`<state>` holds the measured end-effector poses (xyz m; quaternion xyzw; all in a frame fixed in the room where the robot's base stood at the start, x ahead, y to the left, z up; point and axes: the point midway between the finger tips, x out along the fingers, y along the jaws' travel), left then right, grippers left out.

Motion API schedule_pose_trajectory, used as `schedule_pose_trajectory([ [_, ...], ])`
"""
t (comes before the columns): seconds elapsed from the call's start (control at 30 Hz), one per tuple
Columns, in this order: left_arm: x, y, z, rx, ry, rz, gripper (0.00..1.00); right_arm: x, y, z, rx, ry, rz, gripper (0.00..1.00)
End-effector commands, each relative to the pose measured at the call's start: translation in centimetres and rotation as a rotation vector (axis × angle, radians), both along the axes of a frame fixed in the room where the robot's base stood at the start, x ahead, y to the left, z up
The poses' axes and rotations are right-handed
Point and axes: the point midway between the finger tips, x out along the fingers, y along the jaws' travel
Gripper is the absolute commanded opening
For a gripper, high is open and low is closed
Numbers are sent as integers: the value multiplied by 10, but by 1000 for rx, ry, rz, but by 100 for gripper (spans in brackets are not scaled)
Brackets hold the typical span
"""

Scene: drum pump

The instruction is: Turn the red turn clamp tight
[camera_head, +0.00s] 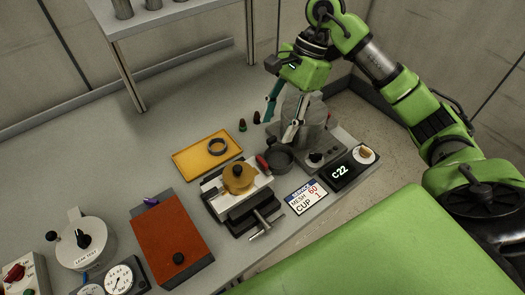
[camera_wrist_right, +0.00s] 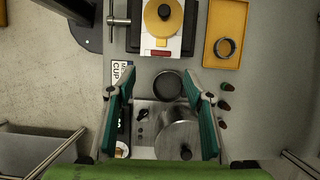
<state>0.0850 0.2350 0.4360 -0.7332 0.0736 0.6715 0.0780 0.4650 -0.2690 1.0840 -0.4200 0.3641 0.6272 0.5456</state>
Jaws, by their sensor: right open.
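A slim red piece (camera_head: 262,162), which looks like the red turn clamp, sits at the right edge of the vise-like fixture (camera_head: 232,205), beside the round yellow part (camera_head: 239,177). In the right wrist view a red strip (camera_wrist_right: 156,53) shows at the fixture's near edge, below the yellow part (camera_wrist_right: 163,18). My right gripper (camera_head: 280,124) is open and empty, above the back right of the bench, apart from the red piece. In the wrist view its teal fingers (camera_wrist_right: 159,80) are spread wide, with a dark cup beneath and between them. My left gripper is not in view.
The dark cup (camera_head: 279,157) and a grey metal device (camera_head: 318,145) stand close under my right gripper. A yellow tray (camera_head: 187,164) holds a dark ring (camera_head: 218,147). Small red and green-tipped pegs (camera_head: 243,125) stand behind. A label card (camera_head: 305,195) lies in front.

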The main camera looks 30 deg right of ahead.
Motion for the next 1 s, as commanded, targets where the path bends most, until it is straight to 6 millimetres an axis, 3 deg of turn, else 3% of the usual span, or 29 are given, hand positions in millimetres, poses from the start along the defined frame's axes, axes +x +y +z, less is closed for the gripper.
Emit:
schedule_pose_trajectory([
  [0.23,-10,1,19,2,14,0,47,-5,22,-48,2,6,1,47],
  [0.5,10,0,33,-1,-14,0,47,-5,38,-89,2,3,-1,47],
  [0.93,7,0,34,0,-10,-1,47,-5,42,-101,0,-1,0,47],
  [0.97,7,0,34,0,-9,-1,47,-5,42,-101,0,-1,0,45],
  [1.0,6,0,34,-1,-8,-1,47,-5,42,-101,0,-1,-1,34],
])
